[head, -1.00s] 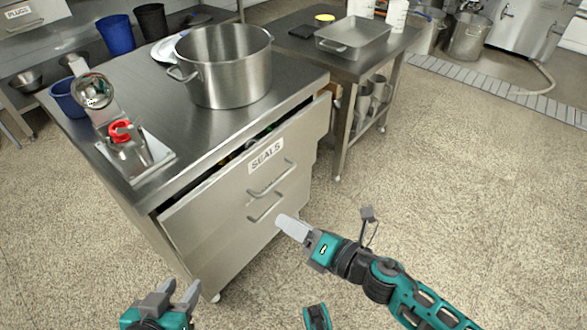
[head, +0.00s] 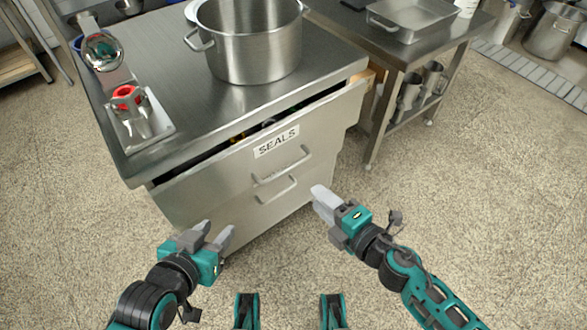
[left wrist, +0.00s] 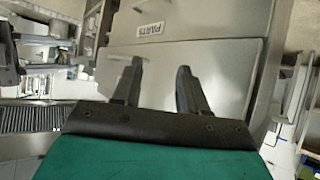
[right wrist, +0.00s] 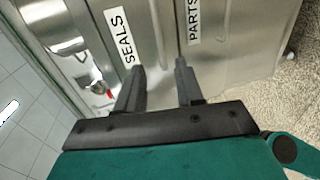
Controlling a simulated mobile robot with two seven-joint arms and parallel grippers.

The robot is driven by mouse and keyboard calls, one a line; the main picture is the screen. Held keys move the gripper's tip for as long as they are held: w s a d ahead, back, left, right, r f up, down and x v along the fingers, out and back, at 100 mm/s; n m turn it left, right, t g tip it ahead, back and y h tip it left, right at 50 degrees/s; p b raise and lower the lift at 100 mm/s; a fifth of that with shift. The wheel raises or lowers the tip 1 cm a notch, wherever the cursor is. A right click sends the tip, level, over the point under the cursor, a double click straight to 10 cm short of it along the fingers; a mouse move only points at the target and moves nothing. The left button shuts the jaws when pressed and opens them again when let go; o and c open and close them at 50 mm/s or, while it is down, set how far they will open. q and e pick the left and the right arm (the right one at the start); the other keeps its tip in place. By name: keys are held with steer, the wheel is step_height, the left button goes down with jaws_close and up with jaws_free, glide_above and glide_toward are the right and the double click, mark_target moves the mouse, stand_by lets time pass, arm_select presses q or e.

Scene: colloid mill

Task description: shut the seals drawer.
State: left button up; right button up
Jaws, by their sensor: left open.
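The seals drawer (head: 230,170) is partly open at the top of the steel cabinet, with a dark gap behind its front edge. Its SEALS label (head: 276,141) and bar handle (head: 283,166) face me. The label also shows in the right wrist view (right wrist: 117,35). My left gripper (head: 216,230) is open and empty, in front of the cabinet's lower left part. The left wrist view shows its fingers before a front under the PARTS label (left wrist: 150,29). My right gripper (head: 321,194) is open and empty, right of the handles. Contact with the cabinet cannot be told.
A large steel pot (head: 253,50) and a small device with a red part (head: 127,97) stand on the cabinet top. A second handle (head: 276,190) sits below the seals handle. A side table with a tray (head: 412,20) stands right. Floor is clear in front.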

steer(key=b+x, duration=0.1)
steer(key=x, duration=1)
steer(key=shift+w+a+b, duration=0.2)
steer(key=shift+w+b, duration=0.1)
steer(key=shift+b, duration=0.1)
jaws_close()
